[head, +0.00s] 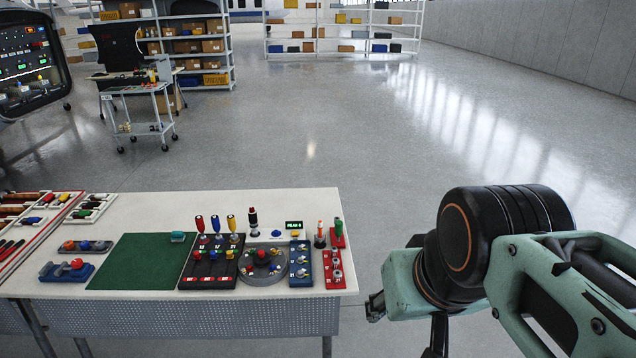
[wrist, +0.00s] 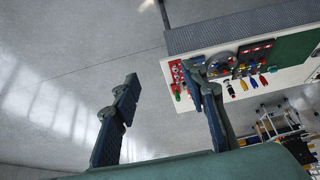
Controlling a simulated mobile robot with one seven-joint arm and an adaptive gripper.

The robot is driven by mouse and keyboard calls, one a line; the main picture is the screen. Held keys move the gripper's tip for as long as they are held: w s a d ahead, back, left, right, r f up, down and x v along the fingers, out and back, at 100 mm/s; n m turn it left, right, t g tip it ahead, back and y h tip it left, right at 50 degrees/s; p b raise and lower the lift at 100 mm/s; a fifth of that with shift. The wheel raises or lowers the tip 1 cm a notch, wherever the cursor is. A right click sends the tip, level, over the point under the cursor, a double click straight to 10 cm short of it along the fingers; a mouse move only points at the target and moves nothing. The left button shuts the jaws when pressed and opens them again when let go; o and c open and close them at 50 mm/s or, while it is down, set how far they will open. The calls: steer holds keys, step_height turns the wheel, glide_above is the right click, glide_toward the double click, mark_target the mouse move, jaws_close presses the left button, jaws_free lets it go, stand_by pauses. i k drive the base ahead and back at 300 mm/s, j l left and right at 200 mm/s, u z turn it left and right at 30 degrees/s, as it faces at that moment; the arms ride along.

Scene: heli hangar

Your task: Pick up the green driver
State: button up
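In the head view, my arm reaches in from the right, clear of the bench's right edge and apart from the driver.
A black rack (head: 209,270) holds red, blue and yellow drivers. An orange-handled tool (head: 320,234) stands close left of the green driver. A round grey holder (head: 263,275), a blue block (head: 301,270) and a green mat (head: 135,264) share the bench. The floor right of it is clear.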

mark_target(339, 228)
steer(key=i+l+u, duration=0.1)
steer(key=u, duration=0.4)
steer(key=i+l+u, duration=0.1)
steer(key=u, duration=0.35)
steer(key=i+l+u, duration=0.25)
steer(key=l+u, duration=0.25)
steer(key=l, duration=0.15)
steer(key=i+l+u, duration=0.15)
steer(key=l, duration=0.35)
steer(key=i+l+u, duration=0.15)
steer(key=l, duration=0.35)
steer(key=l+u, duration=0.15)
steer(key=l, duration=0.4)
steer(key=i+l, duration=0.1)
steer(key=l, duration=1.1)
steer(key=i+l, duration=0.1)
steer(key=l, duration=1.1)
